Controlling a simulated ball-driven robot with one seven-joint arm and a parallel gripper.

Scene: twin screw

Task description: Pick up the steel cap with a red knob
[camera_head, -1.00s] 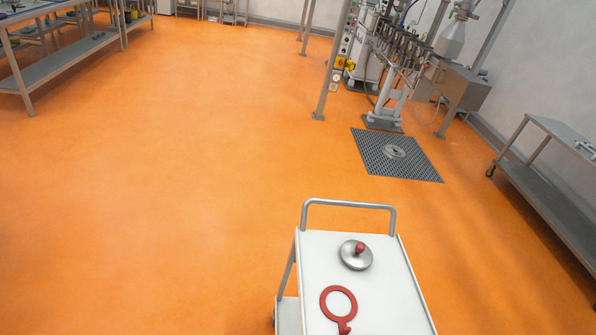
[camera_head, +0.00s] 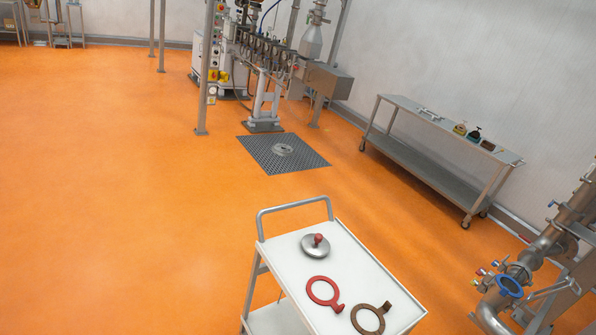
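The steel cap with a red knob (camera_head: 315,247) lies on the white top of a trolley (camera_head: 279,264), near the end with the push handle. It is a round, shiny metal disc with its red knob upright. A red ring with a tab (camera_head: 322,290) and a brown ring with a tab (camera_head: 369,318) lie on the same top, nearer to me, apart from the cap. My gripper is not in view, and nothing visible touches the cap.
The grey tubular handle (camera_head: 294,205) rises at the trolley's far end. Open orange floor (camera_head: 120,200) lies to the left.

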